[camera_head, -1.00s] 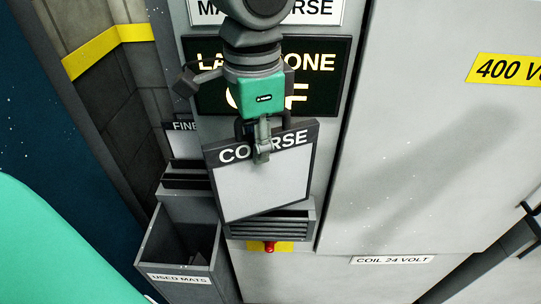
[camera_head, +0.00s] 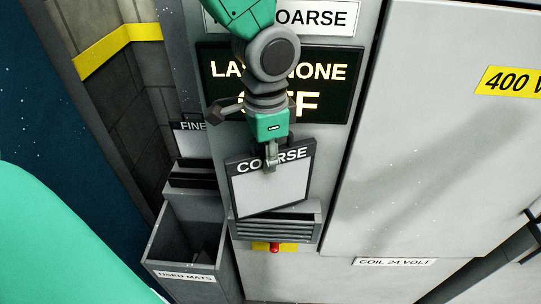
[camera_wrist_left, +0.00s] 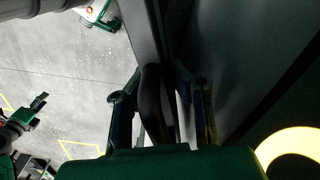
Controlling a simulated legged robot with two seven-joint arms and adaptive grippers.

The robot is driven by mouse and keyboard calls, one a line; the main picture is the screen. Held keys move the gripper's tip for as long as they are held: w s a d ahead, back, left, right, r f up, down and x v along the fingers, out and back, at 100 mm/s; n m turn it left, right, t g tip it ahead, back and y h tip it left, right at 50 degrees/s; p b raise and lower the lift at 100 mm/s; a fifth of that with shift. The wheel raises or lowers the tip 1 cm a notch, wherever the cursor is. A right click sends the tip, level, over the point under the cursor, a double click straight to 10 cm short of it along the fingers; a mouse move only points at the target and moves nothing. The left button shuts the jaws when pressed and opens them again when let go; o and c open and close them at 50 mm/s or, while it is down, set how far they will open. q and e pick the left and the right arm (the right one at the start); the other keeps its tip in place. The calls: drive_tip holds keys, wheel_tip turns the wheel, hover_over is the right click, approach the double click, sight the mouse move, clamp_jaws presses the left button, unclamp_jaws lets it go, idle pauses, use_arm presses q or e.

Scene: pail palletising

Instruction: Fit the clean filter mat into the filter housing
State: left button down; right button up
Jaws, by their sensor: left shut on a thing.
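The filter mat (camera_head: 268,192) is a white panel in a dark frame with "COARSE" on its top bar. My left gripper (camera_head: 272,161) is shut on its top edge and holds it nearly upright, slightly tilted, in front of the grey cabinet. In the left wrist view the left gripper's fingers (camera_wrist_left: 160,110) close around a dark part. The filter housing (camera_head: 290,228) seems to be the louvred grey unit behind and below the mat. The mat hides its upper part, so I cannot tell whether they touch.
An open bin marked "USED MATS" (camera_head: 186,275) stands at lower left with something grey inside. A rack with a "FINE" mat (camera_head: 190,140) is above it. A red knob (camera_head: 275,248) sits below the louvres. A lit sign (camera_head: 335,72) and large cabinet door (camera_head: 430,150) are nearby.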

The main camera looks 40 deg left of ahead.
use_arm(q)
drive_tip(key=shift+d+f, duration=0.25)
drive_tip(key=shift+d, duration=0.3)
drive_tip(key=shift+d+f, duration=0.2)
drive_tip(key=shift+d, duration=0.35)
drive_tip(key=c, duration=1.7)
unclamp_jaws()
drive_tip(key=shift+o, duration=1)
drive_tip(key=shift+a, duration=0.3)
drive_tip(key=r, duration=0.4)
drive_tip(key=a+r, duration=0.1)
drive_tip(key=r, duration=0.8)
drive_tip(key=shift+a+b, duration=0.15)
drive_tip(key=shift+b, duration=0.2)
drive_tip(key=shift+d+r, duration=0.1)
drive_tip(key=shift+d, duration=0.65)
use_arm(e)
drive_tip(key=shift+d+f, duration=0.45)
